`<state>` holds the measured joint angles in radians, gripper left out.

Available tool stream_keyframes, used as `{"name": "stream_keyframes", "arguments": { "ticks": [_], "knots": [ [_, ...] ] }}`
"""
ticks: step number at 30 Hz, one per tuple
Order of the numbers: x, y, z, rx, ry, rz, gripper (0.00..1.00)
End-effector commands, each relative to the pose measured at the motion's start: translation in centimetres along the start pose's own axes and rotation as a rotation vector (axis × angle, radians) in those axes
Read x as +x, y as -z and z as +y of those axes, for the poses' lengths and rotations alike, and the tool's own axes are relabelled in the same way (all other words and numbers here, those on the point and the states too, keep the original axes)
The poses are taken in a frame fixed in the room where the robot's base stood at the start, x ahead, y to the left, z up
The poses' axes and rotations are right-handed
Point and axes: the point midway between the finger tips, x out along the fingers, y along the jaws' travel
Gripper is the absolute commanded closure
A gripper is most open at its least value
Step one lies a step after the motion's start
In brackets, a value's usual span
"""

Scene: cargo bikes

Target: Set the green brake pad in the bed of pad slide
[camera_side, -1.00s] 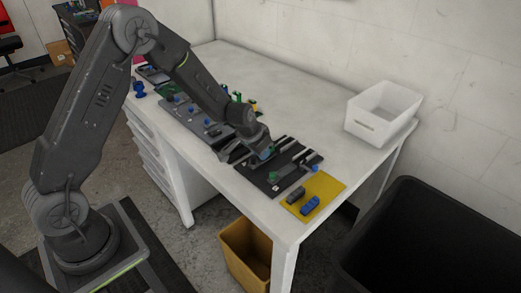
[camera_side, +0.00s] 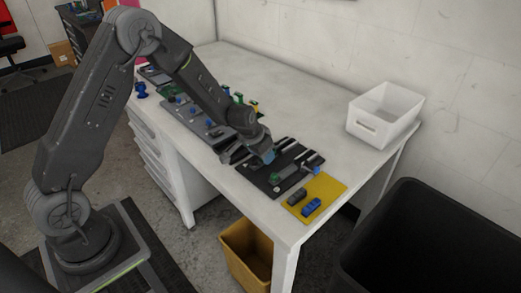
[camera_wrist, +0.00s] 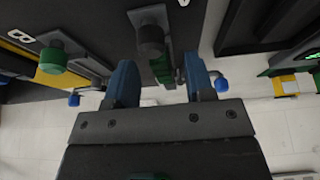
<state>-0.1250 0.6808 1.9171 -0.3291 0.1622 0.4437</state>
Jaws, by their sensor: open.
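My gripper (camera_wrist: 161,85) is open, its two blue fingers pointing at a dark slide board (camera_side: 258,182). In the wrist view a dark round knob (camera_wrist: 151,37) and a small green piece (camera_wrist: 163,69) lie in line with the gap between the fingers. I cannot tell whether this green piece is the brake pad. A green round knob (camera_wrist: 55,55) stands left of the fingers, near the letter B. The bed is not clearly visible.
A yellow mat (camera_side: 329,185) at the table's near corner holds a grey block (camera_side: 296,197) and a blue block (camera_side: 311,207). A white bin (camera_side: 367,126) stands behind, right. Other fixtures (camera_side: 186,108) fill the left side. The table's middle is clear.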

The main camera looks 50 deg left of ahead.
Motion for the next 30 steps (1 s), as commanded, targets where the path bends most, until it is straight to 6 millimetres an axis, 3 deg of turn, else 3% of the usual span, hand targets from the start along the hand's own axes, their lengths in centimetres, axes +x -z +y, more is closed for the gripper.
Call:
{"name": "stream_keyframes", "arguments": {
  "ticks": [5,18,30],
  "knots": [
    [-1.6,0.1,0.0,0.000,0.000,0.004,0.51],
    [-10.9,0.1,0.0,0.000,0.001,0.004,0.51],
    [-15.8,-0.4,0.6,0.004,-0.002,0.011,0.51]
  ]
}}
